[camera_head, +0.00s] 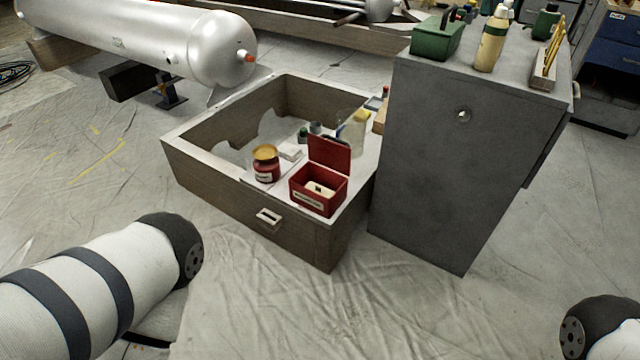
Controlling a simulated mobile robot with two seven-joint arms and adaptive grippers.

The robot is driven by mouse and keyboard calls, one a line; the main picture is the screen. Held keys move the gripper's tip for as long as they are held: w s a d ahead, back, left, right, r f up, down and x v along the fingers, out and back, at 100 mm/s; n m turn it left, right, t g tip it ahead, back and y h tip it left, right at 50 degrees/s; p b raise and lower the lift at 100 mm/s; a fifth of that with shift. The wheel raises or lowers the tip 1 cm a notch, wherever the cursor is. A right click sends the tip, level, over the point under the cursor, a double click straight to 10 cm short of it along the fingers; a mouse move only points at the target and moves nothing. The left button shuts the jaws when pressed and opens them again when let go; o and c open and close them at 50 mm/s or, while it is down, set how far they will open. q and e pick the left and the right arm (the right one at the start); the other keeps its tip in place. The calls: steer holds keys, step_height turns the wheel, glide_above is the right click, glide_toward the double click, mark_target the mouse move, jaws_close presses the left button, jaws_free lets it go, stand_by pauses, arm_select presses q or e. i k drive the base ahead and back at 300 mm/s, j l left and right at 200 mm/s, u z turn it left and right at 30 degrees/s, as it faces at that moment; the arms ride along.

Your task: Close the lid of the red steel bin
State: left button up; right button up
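The red steel bin (317,197) stands near the front right corner of a low wooden box-like unit. Its red lid (329,155) is raised, standing up at the back of the bin. A small pale item (318,188) shows inside the bin. My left arm comes in at the lower left and my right arm shows at the lower right edge. Neither gripper is in view, and both visible arm parts are well apart from the bin.
A tall grey cabinet (440,160) rises close on the right. A silver tank (150,40) lies behind left. The sheeted floor in front is clear.

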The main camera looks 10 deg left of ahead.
mark_target(334, 156)
steer(key=i+l+u, duration=0.35)
steer(key=l, duration=0.2)
steer(key=l+u, duration=0.15)
steer(key=l, duration=0.15)
steer(key=i+l+u, duration=0.2)
steer(key=k+l, duration=0.05)
steer(key=l, duration=0.05)
